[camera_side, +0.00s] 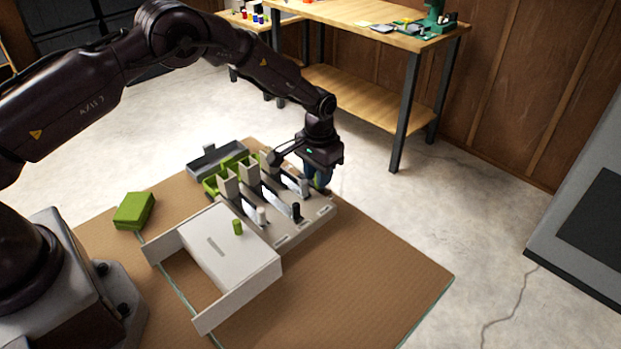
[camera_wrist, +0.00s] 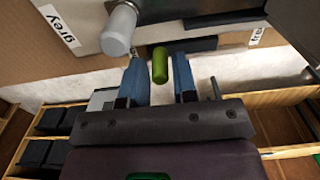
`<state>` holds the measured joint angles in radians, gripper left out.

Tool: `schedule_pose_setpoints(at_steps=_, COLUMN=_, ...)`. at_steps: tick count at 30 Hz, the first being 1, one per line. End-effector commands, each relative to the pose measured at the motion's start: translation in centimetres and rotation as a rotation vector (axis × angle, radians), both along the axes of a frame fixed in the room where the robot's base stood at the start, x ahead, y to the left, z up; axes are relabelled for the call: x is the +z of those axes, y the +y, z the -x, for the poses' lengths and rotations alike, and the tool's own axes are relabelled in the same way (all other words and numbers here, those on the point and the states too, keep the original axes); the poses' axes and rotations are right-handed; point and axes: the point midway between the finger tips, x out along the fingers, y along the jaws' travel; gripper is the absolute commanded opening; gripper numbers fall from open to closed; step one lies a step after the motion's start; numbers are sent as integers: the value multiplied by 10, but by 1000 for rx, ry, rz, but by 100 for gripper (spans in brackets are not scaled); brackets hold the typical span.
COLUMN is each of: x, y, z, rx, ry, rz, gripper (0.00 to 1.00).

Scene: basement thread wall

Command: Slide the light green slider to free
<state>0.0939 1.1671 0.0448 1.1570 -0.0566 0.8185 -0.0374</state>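The slider board (camera_side: 290,228) shows in the side view, with several knobs on dark rails. My gripper (camera_side: 318,181) is over its far right end, and the arm's end hides what is between the fingers there. In the wrist view a green upright knob (camera_wrist: 160,65) stands between the two blue fingertips of my gripper (camera_wrist: 160,78). The gripper is open, with a gap visible on each side of the knob. A dark slot runs beside the knob. A label (camera_wrist: 257,37) lies to the right, only partly readable.
A grey-white knob (camera_wrist: 118,30) by a "grey" label (camera_wrist: 56,25) is close to the left finger. A green block (camera_side: 134,210) lies left. The mat's right side is clear.

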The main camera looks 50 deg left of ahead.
Motion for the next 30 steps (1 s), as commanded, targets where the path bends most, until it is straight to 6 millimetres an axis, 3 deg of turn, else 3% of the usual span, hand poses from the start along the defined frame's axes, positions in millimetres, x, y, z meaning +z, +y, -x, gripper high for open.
schedule_pose_setpoints(at_steps=1, x=0, y=0, z=0, rx=0, ry=0, rz=0, gripper=15)
schedule_pose_setpoints(at_steps=3, x=0, y=0, z=0, rx=0, ry=0, rz=0, gripper=1)
schedule_pose_setpoints(at_steps=11, x=0, y=3, z=0, rx=0, ry=0, rz=0, gripper=1)
schedule_pose_setpoints(at_steps=30, x=1, y=31, z=0, rx=0, ry=-1, rz=-1, gripper=1)
